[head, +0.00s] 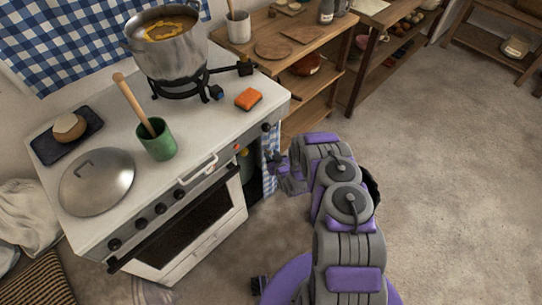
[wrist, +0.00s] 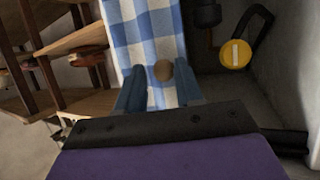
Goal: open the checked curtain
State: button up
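The blue-and-white checked curtain (wrist: 150,30) hangs in front of my gripper in the wrist view, with a round wooden knob (wrist: 163,70) at it. A narrow strip of the curtain (head: 269,180) shows in the head view at the stove's right end, partly hidden by my gripper. My gripper (wrist: 158,88) is open, with its two fingers apart and the knob between their tips. A gap shows around the knob on the left; I cannot tell if the right finger touches it. My gripper (head: 284,170) also shows beside the stove in the head view.
Right of the curtain is an open recess with a round yellow fitting (wrist: 236,53). The stove (head: 205,180) carries a pot (head: 170,55), a lid (head: 97,182) and a green cup (head: 157,143). Wooden shelves (head: 315,92) stand behind. Another checked cloth (head: 75,45) hangs on the wall. The right floor is clear.

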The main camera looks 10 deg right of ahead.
jog(key=a+p+v, duration=0.1)
jog(key=p+v, duration=0.2)
jog(key=v, duration=1.4)
jog(key=shift+s+d+f, duration=0.1)
jog(key=shift+d, duration=0.05)
